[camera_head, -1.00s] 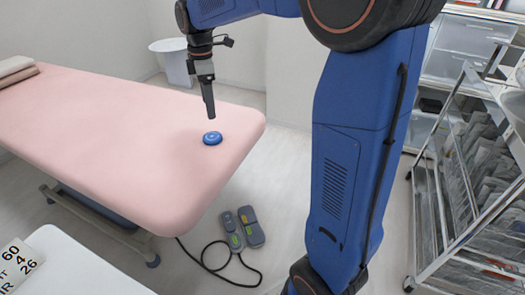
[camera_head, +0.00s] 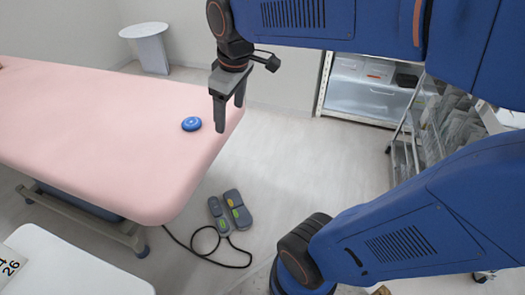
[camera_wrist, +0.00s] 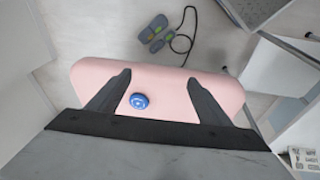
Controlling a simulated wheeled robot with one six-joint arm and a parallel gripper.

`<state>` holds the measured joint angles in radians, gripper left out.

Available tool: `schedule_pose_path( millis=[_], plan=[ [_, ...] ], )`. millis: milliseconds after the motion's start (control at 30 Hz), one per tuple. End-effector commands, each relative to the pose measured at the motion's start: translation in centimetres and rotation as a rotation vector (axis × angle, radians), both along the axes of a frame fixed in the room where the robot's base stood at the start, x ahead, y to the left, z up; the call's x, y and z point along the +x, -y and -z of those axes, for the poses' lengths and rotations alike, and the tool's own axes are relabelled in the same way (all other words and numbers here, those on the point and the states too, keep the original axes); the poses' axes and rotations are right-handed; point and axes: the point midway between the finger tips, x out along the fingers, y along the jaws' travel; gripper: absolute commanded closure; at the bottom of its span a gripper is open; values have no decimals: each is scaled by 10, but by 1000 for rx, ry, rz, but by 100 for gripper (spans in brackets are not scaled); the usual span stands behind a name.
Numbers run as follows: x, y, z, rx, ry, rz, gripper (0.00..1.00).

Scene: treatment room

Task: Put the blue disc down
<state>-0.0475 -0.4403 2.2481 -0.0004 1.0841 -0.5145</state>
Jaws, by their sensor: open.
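The blue disc (camera_head: 191,124) lies flat on the pink treatment table (camera_head: 90,130), near its right end. It also shows in the wrist view (camera_wrist: 139,101), between the two fingers and nearer the left one. My gripper (camera_head: 230,115) is open and empty, to the right of the disc in the head view and apart from it. In the wrist view my gripper's fingers (camera_wrist: 158,75) are spread wide, with the pink tabletop (camera_wrist: 165,85) below them.
Grey foot pedals (camera_head: 230,211) with a black cable lie on the floor beside the table. A small white round table (camera_head: 146,32) stands at the back left. A wire rack (camera_head: 450,125) stands at the right. A white surface (camera_head: 60,262) is at the front left.

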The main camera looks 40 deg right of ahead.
Motion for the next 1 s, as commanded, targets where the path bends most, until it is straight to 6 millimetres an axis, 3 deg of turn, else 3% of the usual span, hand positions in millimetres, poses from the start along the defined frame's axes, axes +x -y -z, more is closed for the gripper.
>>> schedule_pose_path(
  millis=[200,533,733,1000],
  plan=[
    [-45,7,14,47,53,174,28],
    [-102,14,45,131,128,425,28],
    [-120,16,58,164,153,513,28],
    [-123,16,61,171,157,533,28]
  ],
)
